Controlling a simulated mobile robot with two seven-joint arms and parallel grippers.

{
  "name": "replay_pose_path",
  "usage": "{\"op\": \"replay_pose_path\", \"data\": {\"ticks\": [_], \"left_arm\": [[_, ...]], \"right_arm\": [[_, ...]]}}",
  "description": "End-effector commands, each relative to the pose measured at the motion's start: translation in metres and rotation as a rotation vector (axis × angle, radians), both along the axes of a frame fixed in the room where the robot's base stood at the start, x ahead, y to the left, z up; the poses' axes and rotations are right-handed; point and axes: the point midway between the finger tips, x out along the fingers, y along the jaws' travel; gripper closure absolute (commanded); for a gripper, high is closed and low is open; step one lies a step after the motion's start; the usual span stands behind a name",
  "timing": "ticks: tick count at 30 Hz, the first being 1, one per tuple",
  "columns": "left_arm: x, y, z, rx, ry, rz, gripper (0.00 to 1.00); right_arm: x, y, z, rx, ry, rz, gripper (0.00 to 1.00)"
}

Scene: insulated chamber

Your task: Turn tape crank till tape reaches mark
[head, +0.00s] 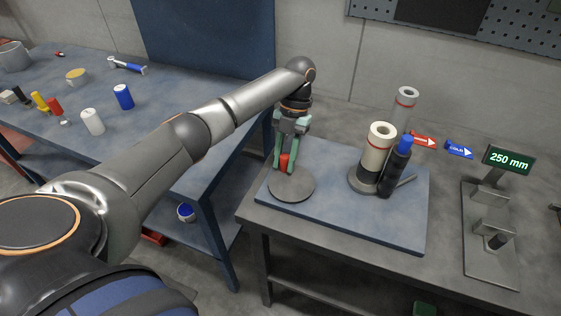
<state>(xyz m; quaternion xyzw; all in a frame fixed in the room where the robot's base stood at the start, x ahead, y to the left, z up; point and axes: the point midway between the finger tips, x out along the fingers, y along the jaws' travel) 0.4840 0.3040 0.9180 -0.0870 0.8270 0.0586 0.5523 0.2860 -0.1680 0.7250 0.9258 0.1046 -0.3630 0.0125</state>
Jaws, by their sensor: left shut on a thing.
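A round grey disc (291,187) lies flat on the left part of a blue board, with a red knob (284,162) at its back edge; this looks like the crank. My left gripper (285,160) points down from above and is shut on the red knob, its greenish fingers on either side. A red arrow tag (424,141) and a blue arrow tag (458,150) stand behind the board. I cannot make out the tape or its mark. My right gripper is not in view.
On the blue board (340,222) stand a cream cylinder with a red band (377,150) and a dark bottle (397,165). A paler cylinder (404,105) is behind them. A grey fixture (490,240) stands at right. A blue bench (150,75) holds several small items.

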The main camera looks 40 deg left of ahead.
Motion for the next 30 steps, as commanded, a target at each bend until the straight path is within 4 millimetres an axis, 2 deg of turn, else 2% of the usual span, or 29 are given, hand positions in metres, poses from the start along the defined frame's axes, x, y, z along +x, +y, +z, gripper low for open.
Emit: {"op": "replay_pose_path", "data": {"ticks": [7, 15, 21, 30], "left_arm": [[0.008, -0.007, -0.002, 0.001, -0.003, -0.221, 1.00], [0.013, -0.012, -0.004, 0.002, -0.003, -0.396, 1.00], [0.015, -0.015, -0.002, 0.000, -0.003, -0.472, 1.00], [0.015, -0.017, 0.000, -0.002, 0.000, -0.506, 1.00]], "right_arm": [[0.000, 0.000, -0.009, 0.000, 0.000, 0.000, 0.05], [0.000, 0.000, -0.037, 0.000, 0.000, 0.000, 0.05], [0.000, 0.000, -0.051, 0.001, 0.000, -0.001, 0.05], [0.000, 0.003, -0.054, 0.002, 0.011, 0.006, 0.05]]}}
